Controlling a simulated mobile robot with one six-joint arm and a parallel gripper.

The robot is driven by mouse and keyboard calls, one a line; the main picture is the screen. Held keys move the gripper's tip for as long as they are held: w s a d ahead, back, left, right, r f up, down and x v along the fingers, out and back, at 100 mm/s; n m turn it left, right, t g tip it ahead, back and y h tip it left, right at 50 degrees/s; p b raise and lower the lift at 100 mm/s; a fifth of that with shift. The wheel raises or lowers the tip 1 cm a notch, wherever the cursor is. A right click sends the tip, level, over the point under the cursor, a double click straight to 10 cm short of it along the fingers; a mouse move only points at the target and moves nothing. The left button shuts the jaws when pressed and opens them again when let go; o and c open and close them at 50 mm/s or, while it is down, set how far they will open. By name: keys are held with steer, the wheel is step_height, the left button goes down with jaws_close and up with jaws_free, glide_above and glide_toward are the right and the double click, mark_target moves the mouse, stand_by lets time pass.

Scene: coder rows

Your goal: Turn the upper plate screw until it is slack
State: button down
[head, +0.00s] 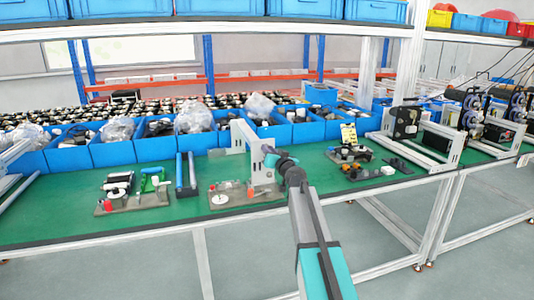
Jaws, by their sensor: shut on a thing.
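A light grey upright plate (240,136) stands on a grey base (228,203) on the green bench, near the middle of the view. My gripper (266,150) is at the upper right part of this plate, with its jaws pointing left toward it. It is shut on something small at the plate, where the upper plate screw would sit. The screw itself is too small and too covered by the jaws to make out. Whether it is tight or slack cannot be seen.
A dark assembly (350,152) stands to the right. Blue bins (135,153) line the back. The green bench top (50,215) is clear at front left.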

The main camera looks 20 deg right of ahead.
steer(key=shift+f+n+b, duration=0.2)
steer(key=shift+n+b, duration=2.6)
steer(key=shift+b, duration=2.4)
steer(key=n+b, duration=0.2)
steer(key=b, duration=0.3)
steer(key=shift+n, duration=0.3)
steer(key=shift+s+r, duration=0.1)
steer(key=shift+r, duration=0.1)
steer(key=c, duration=1.8)
jaws_free()
